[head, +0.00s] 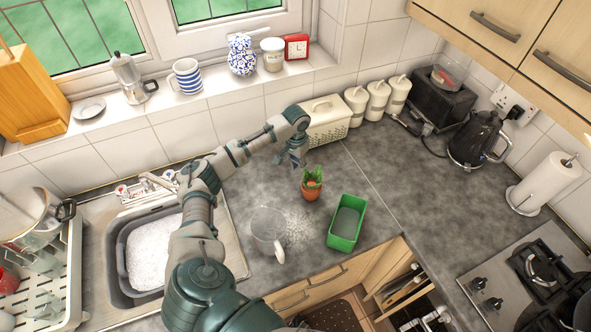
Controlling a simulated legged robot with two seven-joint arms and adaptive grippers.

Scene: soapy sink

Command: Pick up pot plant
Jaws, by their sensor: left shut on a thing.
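The pot plant (312,190) is a small terracotta pot with green leaves, upright over the grey worktop right of the sink. My left arm reaches across from the lower left. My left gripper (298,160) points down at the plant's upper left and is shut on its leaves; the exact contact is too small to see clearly. I cannot tell whether the pot touches the worktop. My right gripper is not in view.
A cream bread bin (328,122) is behind. The sink basin (150,255) holds suds. Worktop (390,200) to the right is clear.

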